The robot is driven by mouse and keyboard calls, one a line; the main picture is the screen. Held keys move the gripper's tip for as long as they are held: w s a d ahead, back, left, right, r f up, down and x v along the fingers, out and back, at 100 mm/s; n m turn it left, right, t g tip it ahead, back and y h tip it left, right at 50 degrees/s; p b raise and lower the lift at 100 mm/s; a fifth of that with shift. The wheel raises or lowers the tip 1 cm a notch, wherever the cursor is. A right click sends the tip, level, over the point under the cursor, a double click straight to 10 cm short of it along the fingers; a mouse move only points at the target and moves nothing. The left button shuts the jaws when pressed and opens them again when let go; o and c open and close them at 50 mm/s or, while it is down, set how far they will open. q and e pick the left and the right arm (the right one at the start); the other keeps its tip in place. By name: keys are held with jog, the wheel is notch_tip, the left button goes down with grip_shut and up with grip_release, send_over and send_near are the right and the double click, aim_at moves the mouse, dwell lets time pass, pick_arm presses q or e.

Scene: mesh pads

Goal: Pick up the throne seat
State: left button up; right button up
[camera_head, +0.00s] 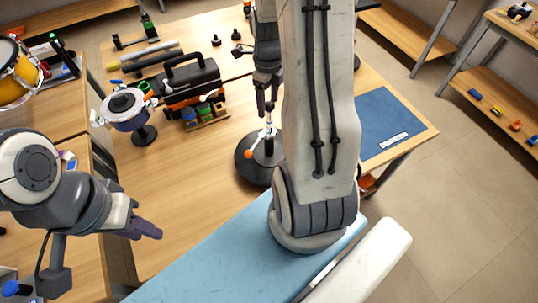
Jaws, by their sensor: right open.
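No part in view is plainly the throne seat. A round black disc (246,163) on the wooden table could be it, but I cannot tell; my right arm partly covers it, and a short post with an orange-tipped lever rises from it. My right gripper (266,108) is open, pointing down just above that post; whether it touches the post is unclear. My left gripper (148,231) is at the lower left, well apart from the disc, with its dark fingers seen edge-on and nothing visible in them.
A black and orange toolbox (190,84) stands left of the disc. A small drum-like pot on a stand (128,112) is further left. A blue mat (384,125) lies at the table's right. A yellow drum (16,78) stands far left. Bare wood shows at the table's front left.

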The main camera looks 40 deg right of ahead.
aim_at(269, 113)
notch_tip(269, 113, down, 5)
jog(key=shift+s+d+f+p, duration=0.1)
jog(key=shift+s+d+p, duration=0.05)
jog(key=shift+p, duration=1)
jog(key=shift+f, duration=0.25)
grip_shut()
jog(key=shift+d+r, duration=0.1)
jog(key=shift+r, duration=0.05)
dwell(0.3)
